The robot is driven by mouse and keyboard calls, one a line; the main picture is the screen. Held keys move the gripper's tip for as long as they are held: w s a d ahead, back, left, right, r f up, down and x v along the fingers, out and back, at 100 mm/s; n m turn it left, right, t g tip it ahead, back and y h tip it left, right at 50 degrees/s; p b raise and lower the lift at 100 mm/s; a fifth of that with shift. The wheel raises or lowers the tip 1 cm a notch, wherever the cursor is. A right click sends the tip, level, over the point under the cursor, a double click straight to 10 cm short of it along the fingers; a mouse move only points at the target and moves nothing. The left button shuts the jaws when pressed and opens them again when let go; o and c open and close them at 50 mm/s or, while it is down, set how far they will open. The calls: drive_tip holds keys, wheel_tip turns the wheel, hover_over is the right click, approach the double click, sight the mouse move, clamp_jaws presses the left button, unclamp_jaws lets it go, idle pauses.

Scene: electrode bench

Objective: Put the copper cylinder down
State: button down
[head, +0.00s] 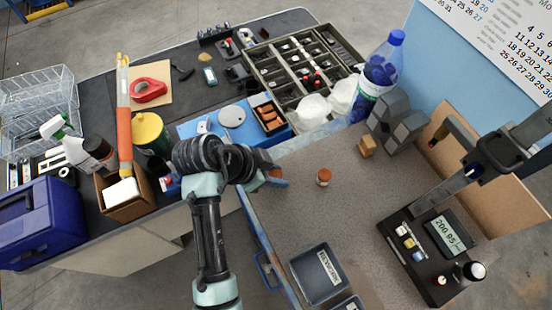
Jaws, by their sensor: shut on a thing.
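My gripper (272,178) is over the left edge of the grey speckled bench top (330,215), seen from above and behind. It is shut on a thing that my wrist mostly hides. A small copper-orange patch shows at the fingertips, which fits the copper cylinder, but its shape and its height over the bench cannot be made out. A separate small reddish-brown cylindrical piece (323,177) with a paler band stands upright on the bench, to the right of my gripper and apart from it.
A brass-coloured block (367,147) and grey angular blocks (397,122) stand at the back. A scale (445,235) on a dark stand is at the right. Dark labelled boxes (318,272) lie in front. The bench middle is mostly clear.

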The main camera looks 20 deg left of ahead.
drive_tip(key=c, duration=0.5)
unclamp_jaws()
drive_tip(key=shift+r, duration=0.2)
drive_tip(key=shift+s+a+r, duration=0.15)
drive_tip(key=shift+a+r, duration=0.05)
drive_tip(key=shift+r, duration=0.05)
drive_tip(key=shift+p+v, duration=1.35)
drive_tip(key=shift+v, duration=4.25)
drive_tip(key=shift+d, duration=0.1)
